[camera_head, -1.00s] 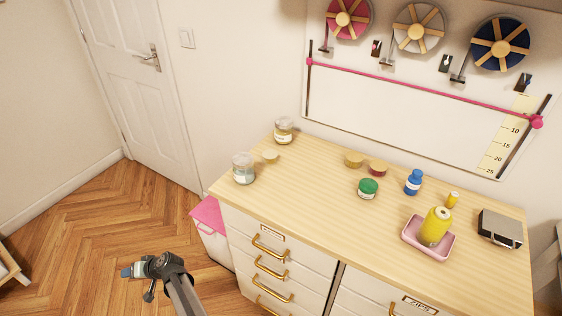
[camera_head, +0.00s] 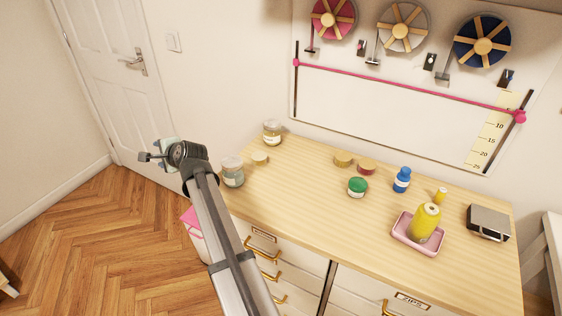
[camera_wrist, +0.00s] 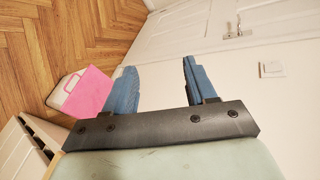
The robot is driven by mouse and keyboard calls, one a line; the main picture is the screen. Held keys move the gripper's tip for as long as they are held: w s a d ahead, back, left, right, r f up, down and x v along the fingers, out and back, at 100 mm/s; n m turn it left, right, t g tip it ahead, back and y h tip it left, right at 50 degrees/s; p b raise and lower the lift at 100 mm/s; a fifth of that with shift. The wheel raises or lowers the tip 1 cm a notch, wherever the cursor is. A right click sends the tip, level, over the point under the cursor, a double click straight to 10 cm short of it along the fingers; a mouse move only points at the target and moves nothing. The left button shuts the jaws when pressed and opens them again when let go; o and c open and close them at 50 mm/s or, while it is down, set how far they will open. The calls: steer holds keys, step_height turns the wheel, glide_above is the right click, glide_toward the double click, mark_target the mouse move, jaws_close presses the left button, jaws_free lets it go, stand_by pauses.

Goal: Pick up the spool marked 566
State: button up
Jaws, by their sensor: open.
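Several spool-like things stand on the wooden dresser top (camera_head: 300,190). A large yellow spool (camera_head: 425,222) stands in a pink tray (camera_head: 405,238) at the right. A small yellow spool (camera_head: 440,195) is just behind it. A blue spool (camera_head: 402,180) stands to their left. No number can be read on any of them, so I cannot tell which is 566. My gripper (camera_head: 156,152) is in the air left of the dresser, far from the spools. In the wrist view its two blue fingers (camera_wrist: 160,85) are apart, with nothing between them.
Glass jars (camera_head: 232,172) (camera_head: 272,132) stand at the dresser's left end. A grey box (camera_head: 489,222) is at the right. The front middle of the top is clear. A pink-topped bin (camera_wrist: 88,90) stands beside the dresser.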

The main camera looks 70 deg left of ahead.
steer(key=w+r+m+t, duration=0.1)
steer(key=w+r+m, duration=0.15)
steer(key=w, duration=0.35)
steer(key=w+r+m+t, duration=0.1)
steer(key=w+r, duration=0.3)
steer(key=w, duration=0.1)
steer(key=w+d+r+m+t, duration=0.15)
steer(key=w+m, duration=0.35)
steer(key=w, duration=1.5)
steer(key=m+t+h, duration=0.3)
steer(key=m+h, duration=0.3)
steer(key=m, duration=0.6)
glide_toward(439, 192)
steer(key=x, duration=0.3)
steer(key=w+x, duration=0.1)
steer(key=x, duration=0.1)
steer(key=shift+w+a+f, duration=0.1)
steer(key=shift+w+f, duration=0.05)
steer(key=shift+f, duration=0.25)
steer(key=shift+x, duration=2.65)
steer(key=shift+a, duration=0.15)
steer(key=c, duration=1)
